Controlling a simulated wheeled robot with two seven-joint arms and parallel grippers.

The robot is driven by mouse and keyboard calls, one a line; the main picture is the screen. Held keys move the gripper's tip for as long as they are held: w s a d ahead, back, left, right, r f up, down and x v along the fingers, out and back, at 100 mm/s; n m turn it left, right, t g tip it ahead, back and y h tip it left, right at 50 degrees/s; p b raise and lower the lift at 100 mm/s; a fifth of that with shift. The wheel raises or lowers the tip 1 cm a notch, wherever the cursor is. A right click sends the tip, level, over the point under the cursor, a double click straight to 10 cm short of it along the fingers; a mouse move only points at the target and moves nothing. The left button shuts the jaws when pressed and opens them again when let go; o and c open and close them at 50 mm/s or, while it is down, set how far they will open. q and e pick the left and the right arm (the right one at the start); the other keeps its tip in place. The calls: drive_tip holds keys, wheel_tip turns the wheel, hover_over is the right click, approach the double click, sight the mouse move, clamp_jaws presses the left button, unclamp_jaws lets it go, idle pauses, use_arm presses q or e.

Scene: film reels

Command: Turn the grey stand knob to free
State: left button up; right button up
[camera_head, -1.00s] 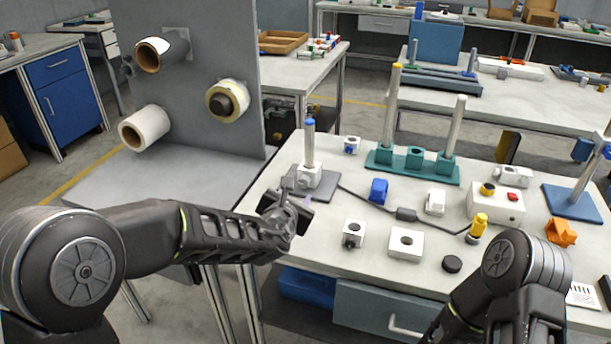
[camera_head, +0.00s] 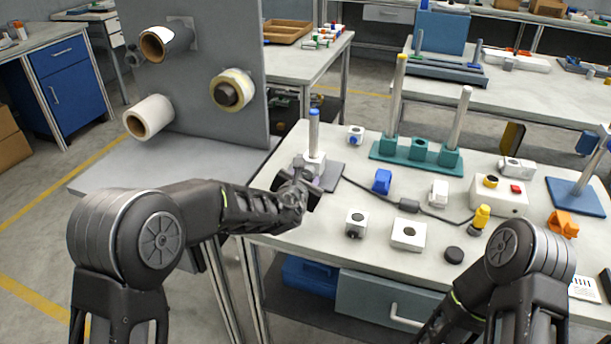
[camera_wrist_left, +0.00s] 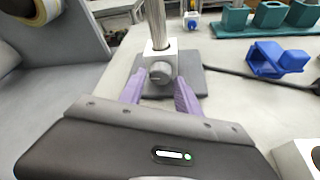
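The grey stand has a dark grey base plate (camera_wrist_left: 198,82), a white block (camera_wrist_left: 157,52) and an upright metal post (camera_head: 314,135) with a blue cap. Its round grey knob (camera_wrist_left: 160,74) faces the left wrist camera. My left gripper (camera_wrist_left: 159,88) is open, its purple fingers on either side of the knob, with gaps showing; I cannot tell whether the tips reach it. In the head view the left gripper (camera_head: 296,182) hides the knob and part of the base. My right arm (camera_head: 515,275) shows at lower right, but its gripper does not.
Right of the stand are a blue part (camera_head: 382,181), a black cable with a box (camera_head: 409,205), white blocks (camera_head: 408,235) and a teal two-post stand (camera_head: 420,150). A grey panel with film reels (camera_head: 232,88) stands at left.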

use_arm(q)
drive_tip(key=shift+w+f, duration=0.1)
drive_tip(key=shift+w, duration=0.2)
clamp_jaws()
